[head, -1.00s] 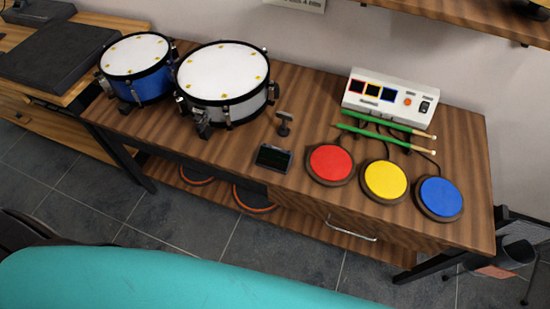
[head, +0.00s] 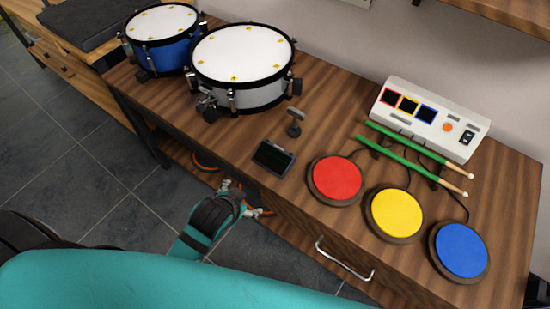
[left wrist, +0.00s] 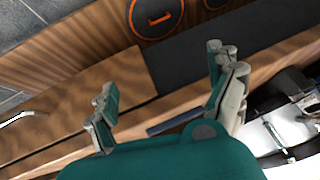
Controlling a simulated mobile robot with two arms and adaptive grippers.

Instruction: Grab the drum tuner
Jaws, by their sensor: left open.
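A small dark device with a screen (head: 273,157) lies near the table's front edge, left of the red pad. A small T-shaped dark piece (head: 295,122) stands just behind it. I cannot tell for certain which is the drum tuner. My left gripper (head: 241,198) is open and empty, in front of the table's front edge and below the dark device. In the left wrist view its fingers (left wrist: 165,100) are spread apart, with a dark bar-like edge between them, perhaps the device. My right gripper is not in view.
A white drum (head: 241,55) and a blue drum (head: 162,25) stand at the back left. Red (head: 336,177), yellow (head: 397,212) and blue (head: 460,250) pads sit to the right. Green drumsticks (head: 415,150) lie before a white control box (head: 425,115). A drawer handle (head: 343,262) juts from the front.

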